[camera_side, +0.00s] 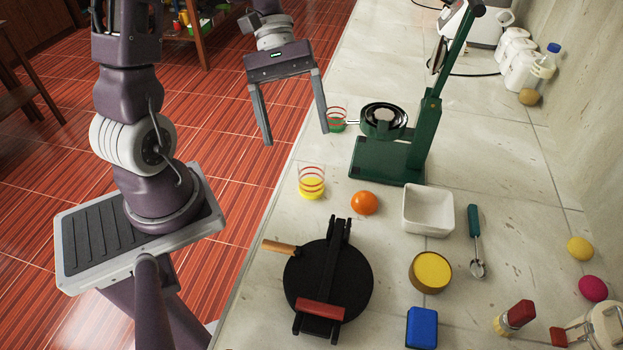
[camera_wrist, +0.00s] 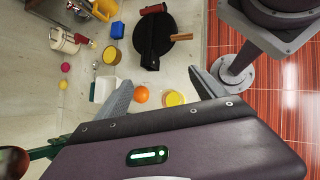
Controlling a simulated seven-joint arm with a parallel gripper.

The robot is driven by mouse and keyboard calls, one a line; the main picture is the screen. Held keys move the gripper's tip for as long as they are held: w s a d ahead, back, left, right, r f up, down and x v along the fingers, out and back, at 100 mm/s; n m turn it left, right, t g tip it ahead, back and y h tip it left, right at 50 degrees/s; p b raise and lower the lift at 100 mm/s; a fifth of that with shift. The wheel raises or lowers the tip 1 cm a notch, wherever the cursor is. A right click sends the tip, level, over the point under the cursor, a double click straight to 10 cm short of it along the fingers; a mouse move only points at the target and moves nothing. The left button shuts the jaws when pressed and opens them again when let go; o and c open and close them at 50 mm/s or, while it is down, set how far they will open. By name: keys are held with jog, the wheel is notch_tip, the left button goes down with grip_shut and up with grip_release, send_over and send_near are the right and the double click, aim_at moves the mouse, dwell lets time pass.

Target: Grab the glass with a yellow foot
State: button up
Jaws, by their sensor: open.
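The glass with a yellow foot (camera_side: 311,185) stands upright near the counter's left edge in the side view. It is clear with red rings above a yellow base. My gripper (camera_side: 297,138) is open and empty, raised up and back from this glass, in the side view. It also shows in the wrist view (camera_wrist: 163,76). A second glass with a green foot (camera_side: 337,122) and red rings stands farther back, close to my right fingertip in the picture.
An orange (camera_side: 364,203) sits just right of the yellow-footed glass. A black waffle iron (camera_side: 329,281) lies in front. A green juice press (camera_side: 388,160) stands behind, a white bowl (camera_side: 428,210) to the right. The counter edge is close on the left.

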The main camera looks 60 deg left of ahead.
aim_at(303, 161)
jog(key=w+a+f+n+t+h, duration=0.1)
jog(key=a+f+n+h, duration=0.1)
jog(key=f+n, duration=0.1)
jog(key=a+f+n+t+h, duration=0.1)
jog(key=a+f+n+h, duration=0.1)
jog(key=f, duration=0.1)
jog(key=w+a+f+n+t+h, duration=0.1)
jog(key=f+n+t, duration=0.1)
jog(key=f+n, duration=0.1)
jog(key=shift+w+a+f+n+h, duration=0.3)
jog(key=shift+a+h, duration=0.1)
jog(key=shift+f, duration=0.3)
jog(key=x, duration=0.7)
jog(key=shift+s+a+f, duration=0.1)
jog(key=shift+s+f, duration=0.1)
jog(key=shift+f, duration=0.15)
jog(key=c, duration=1.5)
